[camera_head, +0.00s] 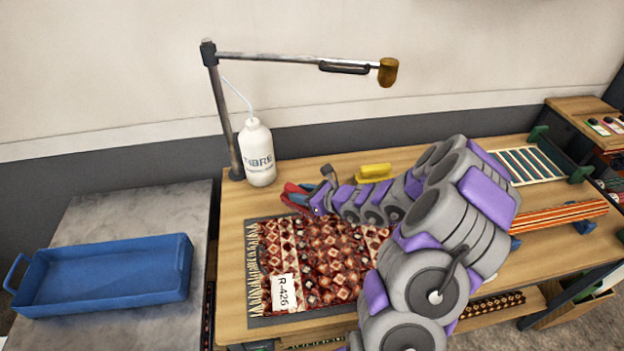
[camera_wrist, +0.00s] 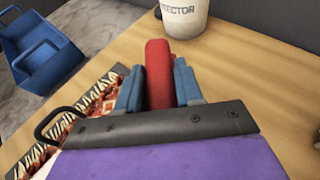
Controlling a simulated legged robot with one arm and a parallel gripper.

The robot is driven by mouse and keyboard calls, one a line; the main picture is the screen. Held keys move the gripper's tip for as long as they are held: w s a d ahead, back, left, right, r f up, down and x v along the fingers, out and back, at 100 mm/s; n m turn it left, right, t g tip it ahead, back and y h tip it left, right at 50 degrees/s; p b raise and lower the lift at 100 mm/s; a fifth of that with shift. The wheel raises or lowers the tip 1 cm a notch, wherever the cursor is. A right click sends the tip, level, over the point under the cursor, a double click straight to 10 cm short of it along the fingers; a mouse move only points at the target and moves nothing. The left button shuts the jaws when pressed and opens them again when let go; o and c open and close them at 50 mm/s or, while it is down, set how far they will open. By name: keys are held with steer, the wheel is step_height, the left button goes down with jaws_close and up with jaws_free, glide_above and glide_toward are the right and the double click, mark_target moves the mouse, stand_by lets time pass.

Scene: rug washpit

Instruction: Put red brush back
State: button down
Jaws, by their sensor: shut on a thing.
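The red brush (camera_wrist: 158,72) is clasped between the two blue fingers of my gripper (camera_wrist: 157,80) in the wrist view. Only its rounded red body shows there; any bristles are hidden. In the head view, the red brush (camera_head: 291,188) shows as a small red patch at the tip of my gripper (camera_head: 303,198), just beyond the rug's far edge. I cannot tell whether it touches the table.
A patterned rug (camera_head: 300,255) with tag R-426 lies on the wooden table (camera_head: 232,205). A white bottle (camera_head: 258,150) stands behind, beside a lamp-like post (camera_head: 222,120). A yellow block (camera_head: 374,171) lies right of it. A blue tray (camera_head: 110,270) sits on the left grey surface.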

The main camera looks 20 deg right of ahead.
steer(key=w+d+f, duration=0.1)
steer(key=w+d, duration=0.1)
steer(key=w, duration=0.1)
steer(key=w+d+f+b, duration=0.1)
steer(key=w+d, duration=0.1)
steer(key=w, duration=0.1)
steer(key=w+d+f+b, duration=0.1)
steer(key=w+d+f, duration=0.1)
steer(key=w, duration=0.1)
steer(key=shift+w+f, duration=0.1)
steer(key=shift+d+f+b, duration=0.15)
steer(key=shift+b, duration=0.15)
steer(key=shift+d, duration=0.55)
steer(key=c, duration=1.1)
jaws_free()
steer(key=shift+a, duration=0.1)
steer(key=o, duration=0.4)
steer(key=shift+a, duration=0.5)
steer(key=shift+c, duration=0.2)
